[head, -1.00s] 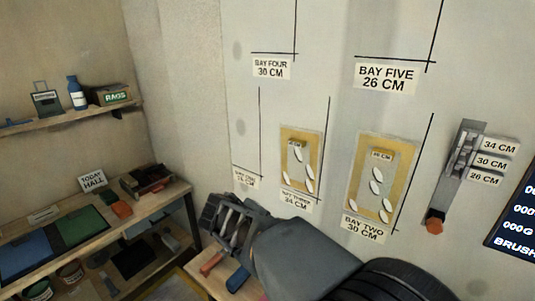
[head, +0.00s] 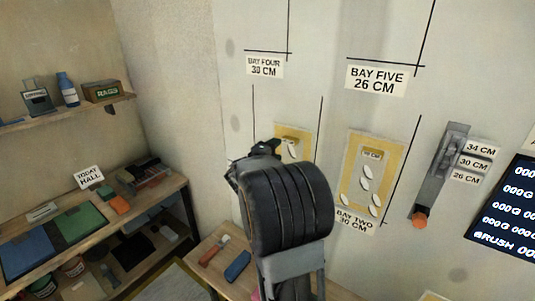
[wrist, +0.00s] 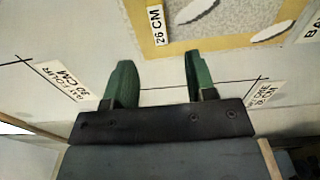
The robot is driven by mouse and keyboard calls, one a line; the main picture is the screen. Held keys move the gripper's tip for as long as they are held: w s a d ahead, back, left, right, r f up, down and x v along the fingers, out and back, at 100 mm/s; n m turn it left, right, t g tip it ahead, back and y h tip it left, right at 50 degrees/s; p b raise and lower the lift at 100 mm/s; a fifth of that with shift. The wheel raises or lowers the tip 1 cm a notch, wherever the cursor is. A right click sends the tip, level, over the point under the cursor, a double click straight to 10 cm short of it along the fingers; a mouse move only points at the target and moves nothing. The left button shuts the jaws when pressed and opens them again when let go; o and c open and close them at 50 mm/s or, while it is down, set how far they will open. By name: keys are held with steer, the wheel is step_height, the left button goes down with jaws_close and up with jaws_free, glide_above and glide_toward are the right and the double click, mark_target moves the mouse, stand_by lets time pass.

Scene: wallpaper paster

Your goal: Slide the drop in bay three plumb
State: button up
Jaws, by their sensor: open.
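The bay three drop (head: 304,137) is a yellow panel with white leaf shapes on the wall. My arm hides most of it in the head view. In the wrist view a yellow drop (wrist: 205,18) with a "26 CM" tag (wrist: 156,25) crosses the top, apparently the same one. My gripper (wrist: 160,78) is open and empty. Its two green fingers are spread just short of the drop's near edge in the picture; I cannot tell whether they touch the wall.
The bay two drop (head: 385,155) hangs to the right. A slotted gauge (head: 437,180) with an orange knob is further right. A small table (head: 215,276) with red and blue tools stands below. Left are a bench (head: 165,203) and a shelf (head: 55,116).

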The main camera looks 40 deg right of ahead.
mark_target(286, 141)
steer(key=p+x, duration=0.2)
steer(key=x, duration=0.6)
jaws_close()
stand_by(0.5)
